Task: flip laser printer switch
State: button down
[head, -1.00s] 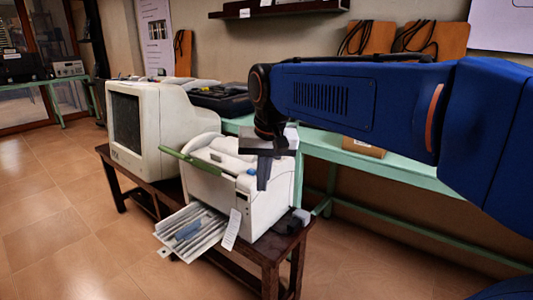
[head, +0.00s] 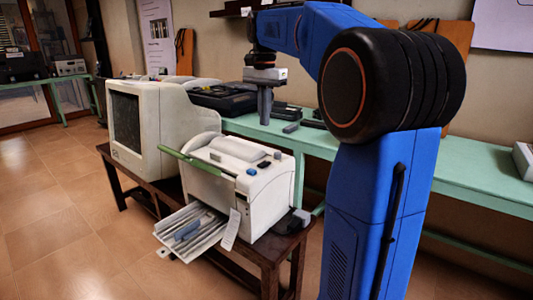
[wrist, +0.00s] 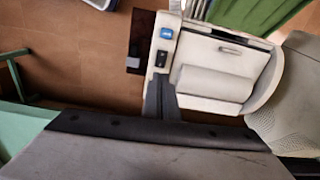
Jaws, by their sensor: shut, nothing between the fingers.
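The white laser printer (head: 222,188) sits on a dark wooden bench, its paper tray out at the front. On its top right edge are a blue button (head: 251,171) and a small dark switch (head: 264,164). In the wrist view the blue button (wrist: 167,34) and the black switch (wrist: 161,58) lie just beyond my fingertips. My gripper (head: 265,121) is shut and empty, pointing down, and shows above the printer's back right corner in the head view. In the wrist view its dark fingers (wrist: 160,82) are together. I see no contact; the switch's position is too small to tell.
A beige monitor (head: 150,125) stands left of the printer on the same bench (head: 268,252). A green table (head: 478,178) with black devices runs behind. Open floor is at left.

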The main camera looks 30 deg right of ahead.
aim_at(266, 161)
jog(key=shift+w+d+r+m, duration=0.25)
jog(key=shift+w+d+m, duration=0.05)
jog(key=shift+w+d, duration=0.35)
notch_tip(266, 161, down, 14)
jog(key=shift+f, duration=0.1)
dwell(0.5)
dwell(0.3)
